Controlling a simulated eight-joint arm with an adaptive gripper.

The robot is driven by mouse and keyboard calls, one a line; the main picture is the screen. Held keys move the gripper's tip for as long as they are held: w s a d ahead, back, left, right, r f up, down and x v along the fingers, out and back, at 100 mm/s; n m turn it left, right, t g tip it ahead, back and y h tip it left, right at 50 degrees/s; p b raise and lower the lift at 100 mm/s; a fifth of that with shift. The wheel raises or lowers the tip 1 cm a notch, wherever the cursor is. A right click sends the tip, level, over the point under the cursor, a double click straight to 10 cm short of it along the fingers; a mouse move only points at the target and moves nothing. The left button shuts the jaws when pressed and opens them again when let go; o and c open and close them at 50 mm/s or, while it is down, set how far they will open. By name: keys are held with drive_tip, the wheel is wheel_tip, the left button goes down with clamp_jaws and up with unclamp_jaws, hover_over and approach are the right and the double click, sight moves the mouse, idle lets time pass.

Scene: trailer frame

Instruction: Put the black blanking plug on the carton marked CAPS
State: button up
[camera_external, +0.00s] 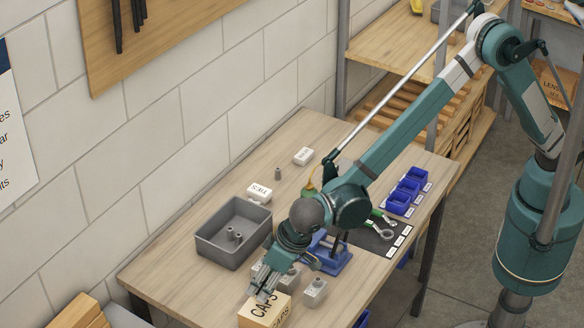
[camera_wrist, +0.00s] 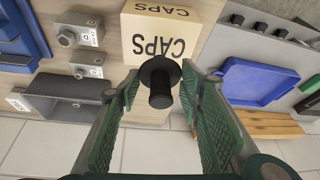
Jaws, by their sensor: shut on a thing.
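The black blanking plug (camera_wrist: 160,82) is between my fingertips in the wrist view, with its wide flange at the tips. My gripper (camera_wrist: 160,88) is shut on it. The carton marked CAPS (camera_wrist: 165,33) is a tan box just beyond the plug in the wrist view. In the external view my gripper (camera_external: 267,288) points down over the carton (camera_external: 262,313) at the table's front edge. The plug cannot be made out there, and I cannot tell whether it touches the carton.
Grey blocks with round studs, one (camera_external: 315,292) right of the carton, stand close to my gripper. A grey bin (camera_external: 212,248) with small cylinders lies behind left. A blue stand (camera_external: 335,258), dark tool mat (camera_external: 370,242) and blue bins (camera_external: 408,190) are to the right. The left front tabletop is clear.

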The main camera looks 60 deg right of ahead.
drive_tip(key=shift+f, duration=1.85)
drive_tip(key=shift+f, duration=0.15)
drive_tip(key=o, duration=0.9)
drive_tip(key=shift+v, duration=6.15)
drive_tip(key=shift+w, duration=0.15)
